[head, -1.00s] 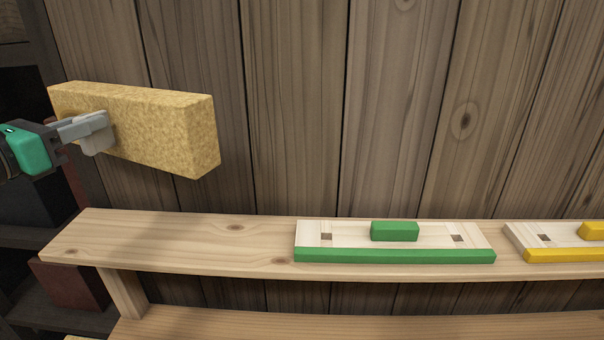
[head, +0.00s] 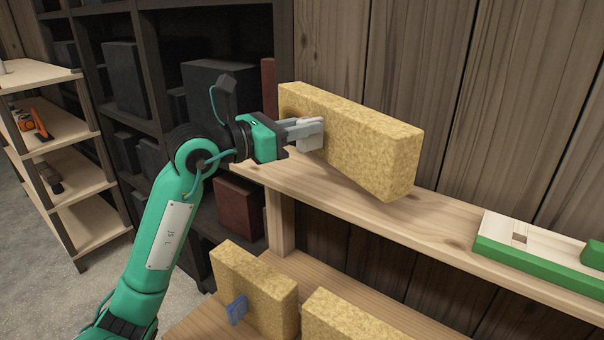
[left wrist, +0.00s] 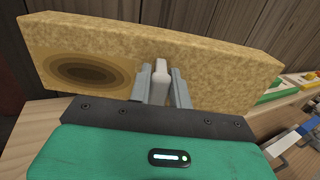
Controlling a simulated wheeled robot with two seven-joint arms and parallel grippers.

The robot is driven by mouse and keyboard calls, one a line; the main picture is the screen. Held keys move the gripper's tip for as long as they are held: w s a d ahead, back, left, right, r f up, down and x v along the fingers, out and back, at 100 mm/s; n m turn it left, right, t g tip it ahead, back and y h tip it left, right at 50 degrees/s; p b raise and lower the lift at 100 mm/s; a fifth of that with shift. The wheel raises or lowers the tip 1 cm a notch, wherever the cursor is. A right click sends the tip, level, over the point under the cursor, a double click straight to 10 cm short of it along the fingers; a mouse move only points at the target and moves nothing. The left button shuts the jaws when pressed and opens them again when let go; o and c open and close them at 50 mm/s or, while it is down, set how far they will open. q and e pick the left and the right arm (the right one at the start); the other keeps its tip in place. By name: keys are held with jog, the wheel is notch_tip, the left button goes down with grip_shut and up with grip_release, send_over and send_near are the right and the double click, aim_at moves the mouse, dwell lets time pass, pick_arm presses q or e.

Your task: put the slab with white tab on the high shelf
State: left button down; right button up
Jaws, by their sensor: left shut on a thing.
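My left gripper (head: 308,133) is shut on the tab of a yellow, cork-like slab (head: 360,150). In the left wrist view the pale tab (left wrist: 161,78) shows between the two grey fingers, and the slab (left wrist: 215,72) stands upright across the picture, with dark rings on its left part. The slab is held over the left end of the high wooden shelf (head: 450,235). It looks a little above the board; whether it touches is hard to tell. My right gripper is not seen in the head view.
A green-edged wooden tray (head: 530,263) stands on the high shelf to the right, with bare board between. Below, a slab with a blue tab (head: 255,285) and another slab (head: 350,318) stand on the lower shelf (head: 205,318). A plank wall (head: 400,70) is behind. Dark shelving (head: 150,90) is at left.

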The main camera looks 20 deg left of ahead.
aim_at(320, 151)
pick_arm(q)
jog(key=shift+f+b, duration=0.65)
jog(key=shift+f, duration=0.7)
notch_tip(320, 151, down, 3)
jog(key=shift+f+b, duration=0.15)
jog(key=shift+b, duration=0.95)
jog(key=c, duration=1.7)
grip_release()
jog(key=shift+f, duration=0.1)
jog(key=o, duration=0.4)
jog(key=shift+a+r, duration=0.1)
jog(key=shift+r, duration=0.1)
